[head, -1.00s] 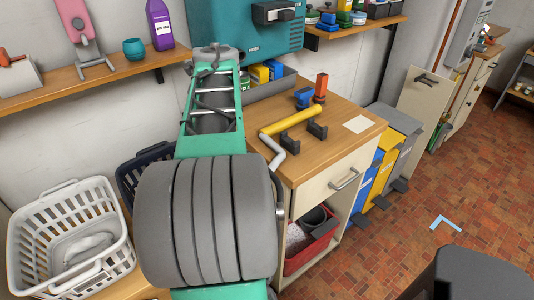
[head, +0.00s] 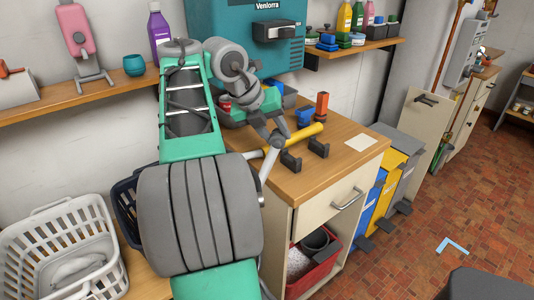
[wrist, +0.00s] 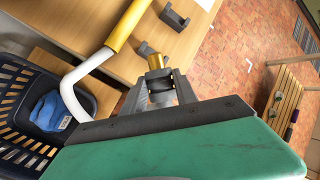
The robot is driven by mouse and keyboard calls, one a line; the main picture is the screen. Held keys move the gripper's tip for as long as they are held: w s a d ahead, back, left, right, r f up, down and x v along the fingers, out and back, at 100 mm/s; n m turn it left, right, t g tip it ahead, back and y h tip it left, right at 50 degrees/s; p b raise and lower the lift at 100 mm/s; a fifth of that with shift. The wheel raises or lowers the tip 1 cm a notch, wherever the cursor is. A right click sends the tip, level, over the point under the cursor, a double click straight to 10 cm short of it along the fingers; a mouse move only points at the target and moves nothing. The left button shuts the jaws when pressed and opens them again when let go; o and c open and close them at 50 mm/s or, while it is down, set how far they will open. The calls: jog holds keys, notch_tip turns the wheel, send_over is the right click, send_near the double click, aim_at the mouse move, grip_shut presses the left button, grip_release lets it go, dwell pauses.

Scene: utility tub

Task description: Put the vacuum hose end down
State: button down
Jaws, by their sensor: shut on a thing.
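The vacuum hose end appears as a yellow tube (head: 308,134) with a pale bent pipe, over the wooden counter beside two dark brackets (head: 290,161). The wrist view shows the yellow tube (wrist: 126,24) and its pale pipe (wrist: 82,70) at upper left. My gripper (head: 275,141) is at the left end of the tube. In the wrist view its fingertips (wrist: 158,75) are closed around a small yellow piece. I cannot see how that piece joins the tube. One bracket (wrist: 173,18) stands to the right of the tube there. My arm hides part of the hose end.
Blue and orange items (head: 322,103) stand behind the tube. A pale card (head: 361,143) lies at the counter's right, with clear wood around it. A teal machine (head: 262,30) hangs behind. A white basket (head: 60,250) and a dark blue basket (wrist: 22,105) stand at left.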

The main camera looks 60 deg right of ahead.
jog(key=w+d+f, duration=0.1)
jog(key=f, duration=0.1)
jog(key=w+d+f, duration=0.3)
jog(key=d+f, duration=0.1)
jog(key=shift+w+f+b, duration=0.3)
jog(key=shift+f+b, duration=0.05)
notch_tip(320, 180, down, 3)
jog(key=shift+b, duration=0.45)
jog(key=shift+w, duration=0.1)
jog(key=shift+f+b, duration=0.4)
jog(key=c, duration=1)
grip_release()
jog(key=shift+r, duration=0.1)
jog(key=shift+o, duration=0.2)
